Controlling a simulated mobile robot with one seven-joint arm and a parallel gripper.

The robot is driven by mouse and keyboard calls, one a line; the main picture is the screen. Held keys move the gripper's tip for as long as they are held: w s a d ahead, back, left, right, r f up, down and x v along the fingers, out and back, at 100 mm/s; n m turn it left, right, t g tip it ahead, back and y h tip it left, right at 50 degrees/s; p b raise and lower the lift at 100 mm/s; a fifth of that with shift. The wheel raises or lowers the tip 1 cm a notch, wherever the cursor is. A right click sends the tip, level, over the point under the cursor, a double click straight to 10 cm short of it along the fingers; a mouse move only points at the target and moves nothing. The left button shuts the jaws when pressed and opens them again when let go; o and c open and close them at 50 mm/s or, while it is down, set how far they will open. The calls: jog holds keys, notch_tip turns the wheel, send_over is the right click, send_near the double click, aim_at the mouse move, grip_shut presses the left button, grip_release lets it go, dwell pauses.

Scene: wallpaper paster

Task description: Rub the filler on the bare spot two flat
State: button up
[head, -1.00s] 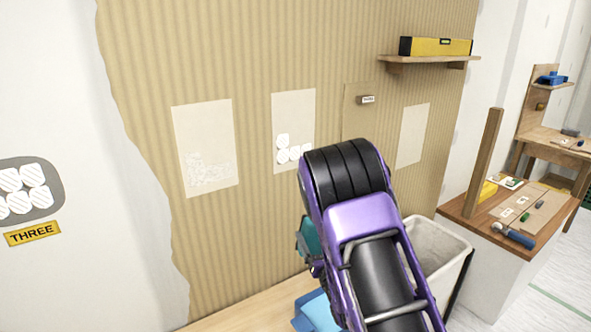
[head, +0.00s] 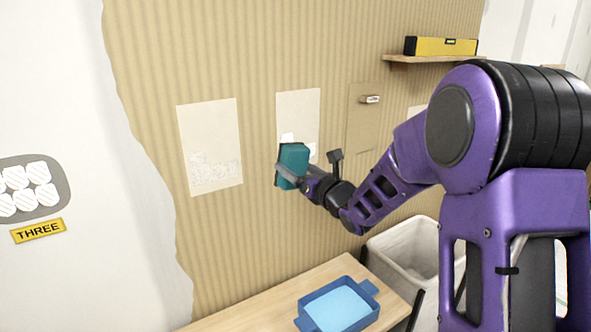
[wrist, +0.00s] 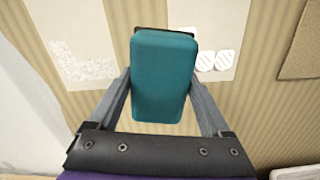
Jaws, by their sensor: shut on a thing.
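My gripper (wrist: 163,88) is shut on a teal block (head: 293,162), which also fills the middle of the wrist view (wrist: 165,75). The block is in front of the lower left of the second pale bare patch from the left (head: 305,108). White filler dabs show at this patch's lower part; in the wrist view two hatched dabs (wrist: 215,60) show right of the block. The block hides the rest of them. I cannot tell whether the block touches the wall. The leftmost bare patch (head: 210,125) has a speckled, rough white band (head: 215,171) along its lower part.
A blue tray (head: 362,318) with a light blue inside stands on the wooden table (head: 250,311) below. A pale bin (head: 378,262) stands right of it. A shelf with a yellow level (head: 440,46) is at upper right. A "THREE" sign (head: 38,231) is at left.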

aim_at(271, 151)
jog(key=shift+x, duration=3.25)
jog(key=shift+x, duration=1.25)
jog(key=shift+r, duration=0.15)
dwell(0.7)
dwell(0.7)
jog(key=shift+w+d, duration=0.55)
jog(key=shift+d, duration=0.35)
jog(key=shift+w+d, duration=0.55)
jog(key=shift+d, duration=0.35)
jog(key=shift+w+d, duration=0.55)
jog(key=shift+d, duration=0.25)
jog(key=shift+w+d, duration=0.55)
jog(key=shift+d, duration=0.25)
jog(key=shift+w+d, duration=0.55)
jog(key=shift+d, duration=0.25)
